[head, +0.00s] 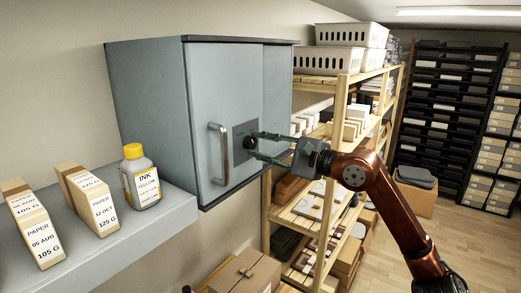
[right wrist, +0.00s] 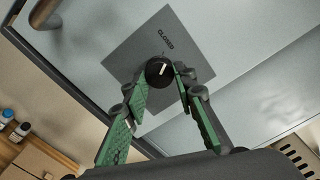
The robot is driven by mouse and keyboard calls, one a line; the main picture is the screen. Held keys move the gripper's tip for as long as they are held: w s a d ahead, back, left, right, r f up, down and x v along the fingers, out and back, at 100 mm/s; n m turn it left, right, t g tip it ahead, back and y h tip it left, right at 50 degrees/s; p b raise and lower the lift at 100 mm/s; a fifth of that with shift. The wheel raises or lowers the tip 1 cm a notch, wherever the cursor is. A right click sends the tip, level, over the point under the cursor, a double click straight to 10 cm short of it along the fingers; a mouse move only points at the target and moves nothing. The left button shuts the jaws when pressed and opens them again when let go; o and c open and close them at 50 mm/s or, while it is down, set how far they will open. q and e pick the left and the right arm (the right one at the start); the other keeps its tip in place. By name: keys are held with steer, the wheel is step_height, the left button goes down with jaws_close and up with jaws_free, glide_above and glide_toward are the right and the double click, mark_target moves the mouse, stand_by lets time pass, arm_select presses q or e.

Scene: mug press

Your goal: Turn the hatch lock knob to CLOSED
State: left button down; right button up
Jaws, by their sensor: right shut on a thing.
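The hatch lock knob (right wrist: 158,72) is round and black with a short white mark. It sits on a dark grey plate (right wrist: 129,58) on the blue-grey cabinet door (head: 222,105). The word CLOSED (right wrist: 166,40) is printed on the plate above the knob in the right wrist view. The white mark points roughly up toward that word. My right gripper (right wrist: 161,75) has one green finger on each side of the knob and is shut on it. My left gripper is not in view.
A metal bar handle (head: 220,155) stands out from the door just left of the plate. A wooden rack (head: 340,100) with boxes stands right of the cabinet.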

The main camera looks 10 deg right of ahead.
steer(key=shift+n, duration=1.1)
steer(key=o, duration=1.2)
steer(key=shift+c, duration=0.2)
steer(key=v, duration=1.2)
